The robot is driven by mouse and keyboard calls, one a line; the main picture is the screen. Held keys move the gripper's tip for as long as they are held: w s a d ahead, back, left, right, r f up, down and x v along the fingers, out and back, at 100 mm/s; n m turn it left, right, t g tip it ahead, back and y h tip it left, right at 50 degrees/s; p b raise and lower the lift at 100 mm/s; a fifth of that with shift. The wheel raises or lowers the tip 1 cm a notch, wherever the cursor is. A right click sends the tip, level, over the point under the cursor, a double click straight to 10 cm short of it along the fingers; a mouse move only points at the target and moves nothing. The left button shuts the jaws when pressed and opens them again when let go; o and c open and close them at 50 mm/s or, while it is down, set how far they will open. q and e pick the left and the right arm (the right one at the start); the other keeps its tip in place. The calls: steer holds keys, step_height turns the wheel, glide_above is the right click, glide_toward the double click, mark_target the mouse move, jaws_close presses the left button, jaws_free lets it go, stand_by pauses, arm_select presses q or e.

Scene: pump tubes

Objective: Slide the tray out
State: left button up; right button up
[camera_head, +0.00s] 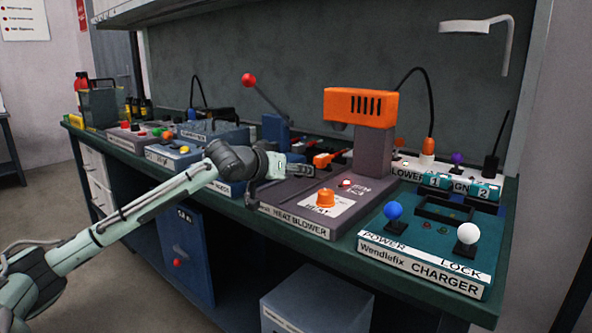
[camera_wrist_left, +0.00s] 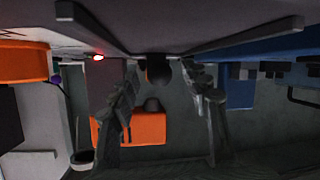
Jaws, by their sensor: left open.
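The grey heat blower (camera_head: 285,218) stands on the workbench, with an orange top block (camera_head: 360,107), an orange dial (camera_head: 325,199) and a small red light (camera_head: 345,184). I cannot clearly pick out a tray in either view. My left gripper (camera_head: 298,170) is over the back left part of the heat blower's base. In the left wrist view its two fingers (camera_wrist_left: 165,105) are apart. A small dark round part (camera_wrist_left: 158,70) shows between them; I cannot tell whether they touch it. An orange block (camera_wrist_left: 130,130) shows partly behind one finger. My right gripper is out of view.
The charger (camera_head: 425,257), with blue and white knobs, stands to the right. Other devices, including a red-knobbed lever (camera_head: 249,80), crowd the bench behind and to the left. Below are a blue cabinet (camera_head: 185,250) and a grey box (camera_head: 318,302).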

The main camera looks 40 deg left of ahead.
arm_select(q)
steer(key=shift+w+f, duration=0.15)
steer(key=shift+w, duration=0.25)
steer(key=shift+c, duration=0.4)
jaws_close()
